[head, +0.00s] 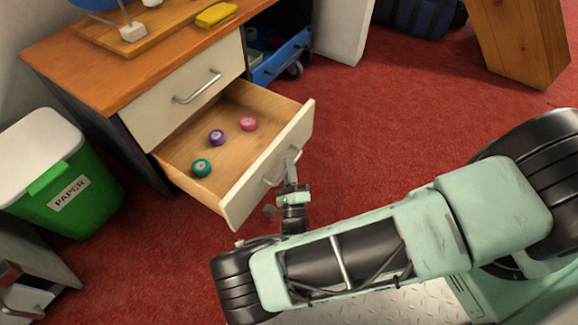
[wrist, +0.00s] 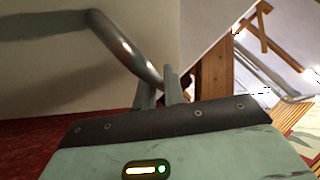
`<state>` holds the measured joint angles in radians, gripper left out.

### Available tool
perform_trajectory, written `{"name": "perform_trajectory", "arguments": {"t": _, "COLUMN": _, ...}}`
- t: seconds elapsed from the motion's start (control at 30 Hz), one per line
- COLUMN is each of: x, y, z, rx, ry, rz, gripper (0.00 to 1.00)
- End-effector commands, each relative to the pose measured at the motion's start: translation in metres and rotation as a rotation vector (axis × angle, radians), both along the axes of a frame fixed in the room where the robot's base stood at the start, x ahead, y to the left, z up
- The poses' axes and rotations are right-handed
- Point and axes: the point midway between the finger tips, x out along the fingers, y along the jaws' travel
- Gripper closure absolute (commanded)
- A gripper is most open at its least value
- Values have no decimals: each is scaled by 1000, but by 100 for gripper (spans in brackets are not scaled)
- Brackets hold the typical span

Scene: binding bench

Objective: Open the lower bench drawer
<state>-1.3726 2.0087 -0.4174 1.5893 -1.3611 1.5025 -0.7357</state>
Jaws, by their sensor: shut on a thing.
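The lower bench drawer (head: 268,165) stands pulled well out of the bench in the head view, its wooden inside showing. Three small round items lie in it: a teal one (head: 201,168), a purple one (head: 217,137) and a pink one (head: 249,123). My gripper (head: 291,168) is at the front of this drawer, shut on its metal handle (head: 271,180). In the wrist view the handle (wrist: 128,52) curves down to the two fingers of my gripper (wrist: 159,85). The upper drawer (head: 180,85) is closed.
A green paper bin (head: 70,190) with a white lid stands left of the bench. A blue cart (head: 280,58) is partly under the bench at the back. Red carpet (head: 390,110) is clear right of the drawer. A yellow item (head: 216,15) lies on the bench top.

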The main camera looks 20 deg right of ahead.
Motion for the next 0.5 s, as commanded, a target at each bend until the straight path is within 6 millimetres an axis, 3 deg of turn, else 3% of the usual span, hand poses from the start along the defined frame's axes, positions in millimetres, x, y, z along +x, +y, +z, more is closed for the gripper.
{"name": "perform_trajectory", "arguments": {"t": 0.37, "x": 0, "y": 0, "z": -2, "rx": 2, "ry": 4, "rz": -1, "gripper": 100}}
{"name": "perform_trajectory", "arguments": {"t": 0.4, "x": 0, "y": 0, "z": -2, "rx": 2, "ry": 4, "rz": -1, "gripper": 84}}
{"name": "perform_trajectory", "arguments": {"t": 0.5, "x": 0, "y": 0, "z": -1, "rx": 2, "ry": 3, "rz": 0, "gripper": 80}}
